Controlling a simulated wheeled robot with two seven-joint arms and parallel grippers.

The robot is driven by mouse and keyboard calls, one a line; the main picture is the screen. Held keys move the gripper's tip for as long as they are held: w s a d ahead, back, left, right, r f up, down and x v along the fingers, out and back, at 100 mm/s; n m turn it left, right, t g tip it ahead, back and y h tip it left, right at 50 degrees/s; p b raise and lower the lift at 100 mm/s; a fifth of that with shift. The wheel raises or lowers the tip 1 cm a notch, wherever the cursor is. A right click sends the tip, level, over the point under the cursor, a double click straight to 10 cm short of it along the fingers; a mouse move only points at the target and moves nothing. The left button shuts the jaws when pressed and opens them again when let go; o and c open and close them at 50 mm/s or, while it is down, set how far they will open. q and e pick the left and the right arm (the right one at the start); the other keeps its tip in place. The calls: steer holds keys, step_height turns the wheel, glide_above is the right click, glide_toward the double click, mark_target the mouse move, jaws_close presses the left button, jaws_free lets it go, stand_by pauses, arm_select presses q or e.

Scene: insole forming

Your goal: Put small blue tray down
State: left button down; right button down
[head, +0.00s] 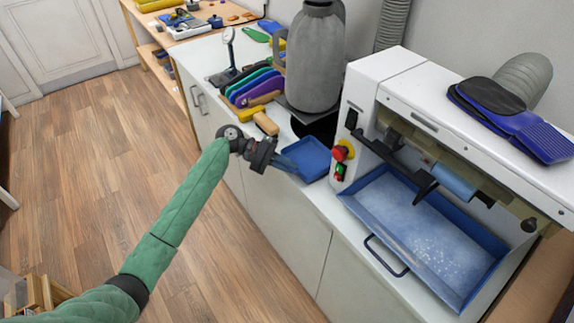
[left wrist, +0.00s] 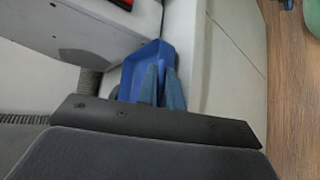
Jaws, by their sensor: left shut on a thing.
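The small blue tray (head: 309,158) is at the front edge of the white counter, left of the white machine. My left gripper (head: 288,162) reaches in from the left and is shut on the tray's near left side. In the left wrist view the tray (left wrist: 146,62) lies beyond the two blue fingers of my left gripper (left wrist: 161,85), which meet its near edge. The tray looks about level and at or just above the counter; I cannot tell whether it touches. My right gripper is not in view.
The white machine (head: 415,115) with a large blue tray (head: 480,280) stands right of the small tray. A grey canister (head: 314,60) stands behind it.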

arm_select(q)
steer(key=shift+f, duration=0.55)
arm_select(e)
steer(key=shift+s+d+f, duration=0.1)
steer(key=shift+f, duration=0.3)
arm_select(q)
steer(key=shift+f, duration=0.1)
steer(key=c, duration=1.5)
jaws_free()
steer(key=shift+c, duration=0.2)
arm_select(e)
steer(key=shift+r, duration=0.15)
